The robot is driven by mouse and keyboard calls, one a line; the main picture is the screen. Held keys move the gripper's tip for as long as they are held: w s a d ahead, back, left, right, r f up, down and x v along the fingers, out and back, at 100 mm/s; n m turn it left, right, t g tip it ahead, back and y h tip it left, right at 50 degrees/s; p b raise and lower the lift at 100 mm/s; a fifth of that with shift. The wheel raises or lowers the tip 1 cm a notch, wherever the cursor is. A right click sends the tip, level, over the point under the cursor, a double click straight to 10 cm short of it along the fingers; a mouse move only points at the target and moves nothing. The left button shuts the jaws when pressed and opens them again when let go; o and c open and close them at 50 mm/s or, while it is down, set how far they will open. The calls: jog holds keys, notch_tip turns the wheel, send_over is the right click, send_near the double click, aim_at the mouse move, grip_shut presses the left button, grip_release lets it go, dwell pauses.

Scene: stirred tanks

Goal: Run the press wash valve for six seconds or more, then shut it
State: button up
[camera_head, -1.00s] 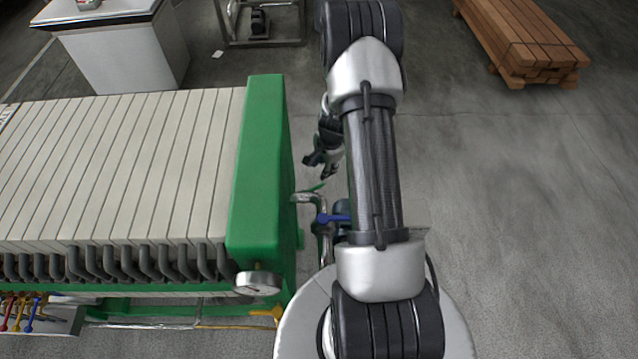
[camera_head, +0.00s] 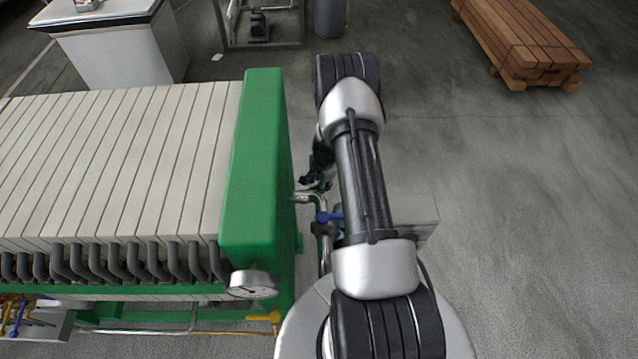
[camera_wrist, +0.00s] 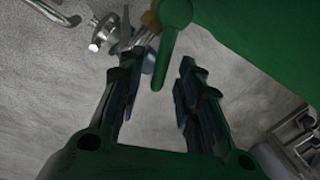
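My gripper (camera_head: 316,184) is low beside the right end of the green filter press (camera_head: 262,160), above the pipework there. In the wrist view my gripper (camera_wrist: 155,78) is open, its two dark fingers apart. A green valve lever (camera_wrist: 165,58) points down toward the gap between the fingertips, with nothing gripped. Its round green hub (camera_wrist: 175,13) sits at the top edge, beside a metal pipe. A blue-handled valve (camera_head: 329,217) is on the same pipework, nearer my base. No label shows which is the press wash valve. The green lever is hidden in the head view.
A pressure gauge (camera_head: 253,284) and a yellow handle (camera_head: 264,317) are at the press's near corner. Several coloured small valves (camera_head: 18,316) are at the lower left. A timber stack (camera_head: 522,42) lies at the far right. The floor to the right is clear.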

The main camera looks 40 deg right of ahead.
jog(key=shift+c, duration=0.2)
grip_shut()
dwell(0.5)
